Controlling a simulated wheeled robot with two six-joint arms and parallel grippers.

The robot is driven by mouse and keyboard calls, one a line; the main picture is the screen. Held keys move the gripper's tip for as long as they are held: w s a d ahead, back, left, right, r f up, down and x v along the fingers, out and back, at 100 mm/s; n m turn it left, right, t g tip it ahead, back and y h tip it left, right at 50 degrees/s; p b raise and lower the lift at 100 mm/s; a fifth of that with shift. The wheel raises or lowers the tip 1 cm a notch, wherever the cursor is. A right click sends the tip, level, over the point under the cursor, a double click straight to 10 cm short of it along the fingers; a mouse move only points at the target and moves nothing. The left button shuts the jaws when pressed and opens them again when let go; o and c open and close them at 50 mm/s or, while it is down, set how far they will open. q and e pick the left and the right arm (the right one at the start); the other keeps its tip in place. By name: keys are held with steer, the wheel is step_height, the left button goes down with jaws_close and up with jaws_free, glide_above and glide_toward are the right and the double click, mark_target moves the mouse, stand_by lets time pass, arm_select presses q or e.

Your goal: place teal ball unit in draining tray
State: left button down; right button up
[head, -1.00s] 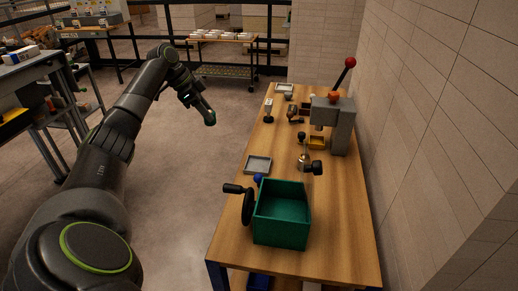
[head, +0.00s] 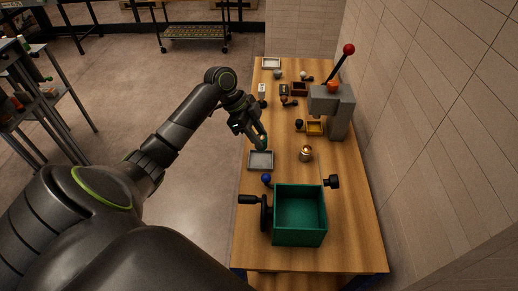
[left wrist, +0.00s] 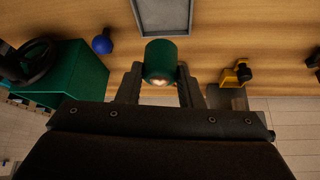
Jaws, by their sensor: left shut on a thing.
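My left gripper (head: 259,136) is shut on the teal ball unit (head: 263,143), which sits at its fingertips just behind the near grey tray (head: 250,168). In the left wrist view the unit (left wrist: 160,58) is a dark teal cylinder with a bright end, gripped between the two fingers (left wrist: 160,82). The shallow grey tray (left wrist: 163,14) appears just beyond the unit there; it looks empty in the head view. The unit appears above the bench, but I cannot tell its exact height. My right gripper is not in view.
A green bin (head: 300,216) with a black hand wheel stands at the front. A blue ball (head: 267,180) lies between bin and tray. A brass cup (head: 306,153), yellow holder (head: 314,128) and grey lever press (head: 336,108) stand to the right. Another tray (head: 271,63) lies at the far end.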

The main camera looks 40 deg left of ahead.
arm_select(q)
steer(key=shift+f, duration=0.75)
steer(key=shift+f+p, duration=0.3)
steer(key=shift+f, duration=0.45)
step_height(320, 180, down, 3)
steer(key=shift+f+p, duration=0.15)
steer(key=shift+p, duration=0.2)
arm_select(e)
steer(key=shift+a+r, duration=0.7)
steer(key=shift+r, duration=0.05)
arm_select(q)
steer(key=shift+f, duration=0.1)
steer(key=c, duration=1)
jaws_free()
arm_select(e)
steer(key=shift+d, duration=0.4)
